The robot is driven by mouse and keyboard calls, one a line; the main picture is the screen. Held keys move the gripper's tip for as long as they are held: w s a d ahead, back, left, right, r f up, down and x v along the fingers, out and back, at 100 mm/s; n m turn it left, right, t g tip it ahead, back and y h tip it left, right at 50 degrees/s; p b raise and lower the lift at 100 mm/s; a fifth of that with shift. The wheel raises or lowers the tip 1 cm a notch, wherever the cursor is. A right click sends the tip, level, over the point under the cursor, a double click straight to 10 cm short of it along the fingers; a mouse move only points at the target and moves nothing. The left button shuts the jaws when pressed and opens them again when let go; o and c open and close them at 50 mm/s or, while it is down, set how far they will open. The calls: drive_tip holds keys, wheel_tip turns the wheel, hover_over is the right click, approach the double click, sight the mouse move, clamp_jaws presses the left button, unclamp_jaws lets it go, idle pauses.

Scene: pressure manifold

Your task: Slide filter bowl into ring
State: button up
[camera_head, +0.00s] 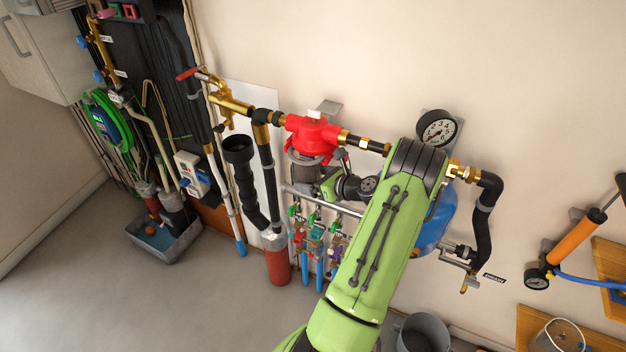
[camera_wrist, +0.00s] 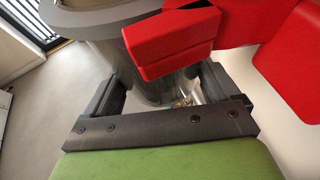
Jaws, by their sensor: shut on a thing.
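The red filter head (camera_head: 312,132) sits in the brass pipe line on the wall. A grey ring (camera_head: 309,158) is right under it; the ring (camera_wrist: 95,20) also shows at the top left of the wrist view. The filter bowl (camera_head: 302,171), smoky and see-through, stands below the ring. My gripper (camera_head: 318,180) reaches it from the right. In the wrist view, my gripper (camera_wrist: 160,88) is shut on the bowl (camera_wrist: 150,92), with one finger on each side. The bowl's top meets the ring's underside; how far it is inside is hidden by a red part.
A pressure gauge (camera_head: 437,128) is on the wall to the right, and a blue tank (camera_head: 436,225) is partly behind my arm. Small coloured valves (camera_head: 315,233) hang below the bowl. A black pipe (camera_head: 243,180) with a funnel top stands to the left.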

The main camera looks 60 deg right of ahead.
drive_tip(key=shift+w+d+r, duration=0.15)
drive_tip(key=shift+d+r, duration=0.05)
drive_tip(key=shift+d, duration=0.6)
drive_tip(key=o, duration=0.8)
drive_tip(key=shift+o, duration=0.2)
drive_tip(key=shift+r+p, duration=0.1)
drive_tip(key=shift+p, duration=0.25)
